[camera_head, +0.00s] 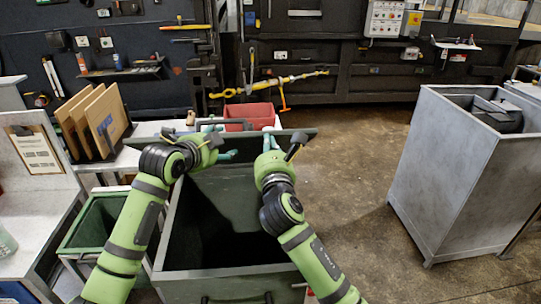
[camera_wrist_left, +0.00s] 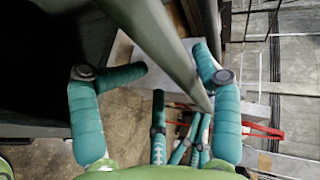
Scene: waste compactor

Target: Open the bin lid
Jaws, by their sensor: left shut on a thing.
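The dark green bin (camera_head: 165,230) stands open in the middle of the head view, its inside dark. Its lid (camera_head: 238,185) is tilted up at the far side, with the top edge reaching between my two hands. My left gripper (camera_head: 220,147) is at the lid's upper edge. In the left wrist view its teal fingers (camera_wrist_left: 176,72) lie on both sides of a grey-green bar (camera_wrist_left: 165,40) of the lid. My right gripper (camera_head: 271,141) is just right of it, near the same edge; its teal fingertips are partly hidden, and its grasp is unclear.
A red box (camera_head: 250,115) sits on a white table behind the lid. A smaller green bin (camera_head: 92,225) stands close on the left. A tall grey metal cabinet (camera_head: 450,180) stands right. Brown floor (camera_head: 360,170) between is clear.

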